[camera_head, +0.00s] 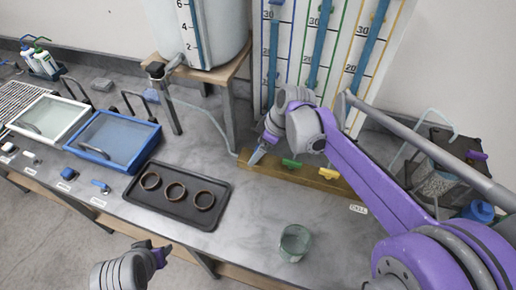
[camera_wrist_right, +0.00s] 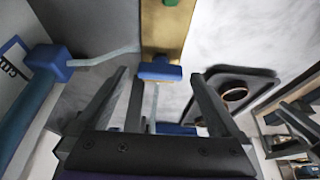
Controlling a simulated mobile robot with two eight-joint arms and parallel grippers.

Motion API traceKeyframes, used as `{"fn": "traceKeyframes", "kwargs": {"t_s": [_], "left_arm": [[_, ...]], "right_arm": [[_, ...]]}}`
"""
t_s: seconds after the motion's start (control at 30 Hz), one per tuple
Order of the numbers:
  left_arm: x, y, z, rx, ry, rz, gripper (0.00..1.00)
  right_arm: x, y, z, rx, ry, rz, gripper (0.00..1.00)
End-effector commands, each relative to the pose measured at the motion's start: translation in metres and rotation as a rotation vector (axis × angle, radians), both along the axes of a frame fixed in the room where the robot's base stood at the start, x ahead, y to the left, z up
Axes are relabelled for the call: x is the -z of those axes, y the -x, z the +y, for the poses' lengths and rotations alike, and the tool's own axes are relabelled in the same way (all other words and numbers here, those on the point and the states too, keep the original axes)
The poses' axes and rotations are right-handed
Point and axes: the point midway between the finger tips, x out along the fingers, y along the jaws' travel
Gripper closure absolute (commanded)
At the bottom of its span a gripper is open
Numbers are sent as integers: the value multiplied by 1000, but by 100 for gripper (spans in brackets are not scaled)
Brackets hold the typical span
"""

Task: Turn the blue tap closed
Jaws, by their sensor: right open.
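The blue tap (camera_wrist_right: 160,71) shows in the right wrist view as a blue bar at the end of the wooden strip (camera_wrist_right: 165,30). My right gripper (camera_wrist_right: 165,78) is open, with its fingers on either side of the blue tap; I cannot tell if they touch it. In the head view my right gripper (camera_head: 257,154) is at the left end of the wooden strip and mostly hides the blue tap. The green tap (camera_head: 291,163) and yellow tap (camera_head: 328,174) sit to its right on the strip. My left gripper (camera_head: 160,252) is low, in front of the bench; its fingers are unclear.
A black tray (camera_head: 177,210) with three dark rings and a glass cup (camera_head: 295,243) stand on the bench. A blue-framed lidded box (camera_head: 113,142) is at left. Scale panels with coloured tubes (camera_head: 322,45) rise behind the taps.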

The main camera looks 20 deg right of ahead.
Motion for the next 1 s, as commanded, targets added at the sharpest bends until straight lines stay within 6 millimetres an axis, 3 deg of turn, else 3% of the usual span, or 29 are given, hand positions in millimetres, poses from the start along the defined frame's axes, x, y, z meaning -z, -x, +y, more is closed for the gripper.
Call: {"fn": "traceKeyframes", "kwargs": {"t_s": [0.33,0.77,0.8,1.0], "left_arm": [[0,0,0,0,0,0,54],[0,0,0,0,0,0,54],[0,0,0,0,0,0,54],[0,0,0,0,0,0,54]], "right_arm": [[4,-1,1,0,0,0,2],[3,-1,1,0,1,-1,79],[3,-1,1,0,1,-1,83],[3,-1,1,15,1,-1,83]]}}
